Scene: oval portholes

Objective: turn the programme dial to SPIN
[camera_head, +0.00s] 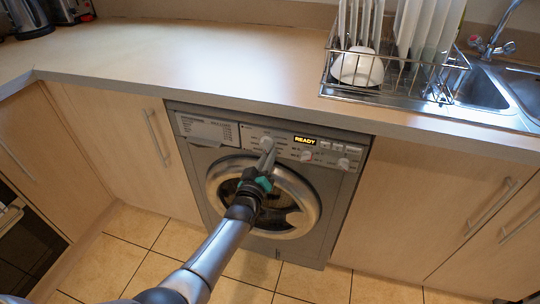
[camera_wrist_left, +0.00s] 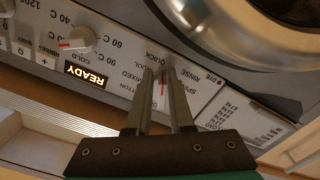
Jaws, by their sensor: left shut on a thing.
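The washing machine (camera_head: 190,150) stands under the counter. Its programme dial (camera_head: 267,141) is on the front panel, left of the lit READY display (camera_head: 305,141). My left gripper (camera_head: 267,154) reaches up to the panel and is shut on the dial. In the left wrist view, which shows the panel upside down, the fingers (camera_wrist_left: 163,84) stand on both sides of the programme dial, hiding much of it. A red mark shows between them. The labels QUICK, RINSE, MIXED and COTTON show around it; SPIN is partly covered by a finger. The exact label the mark points at is unclear. My right gripper is not in view.
A second dial (camera_head: 307,155) with temperature labels sits right of the programme dial. The round door (camera_head: 302,190) is below the panel. The counter edge (camera_head: 250,104) overhangs above. A dish rack (camera_head: 385,92) stands by the sink.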

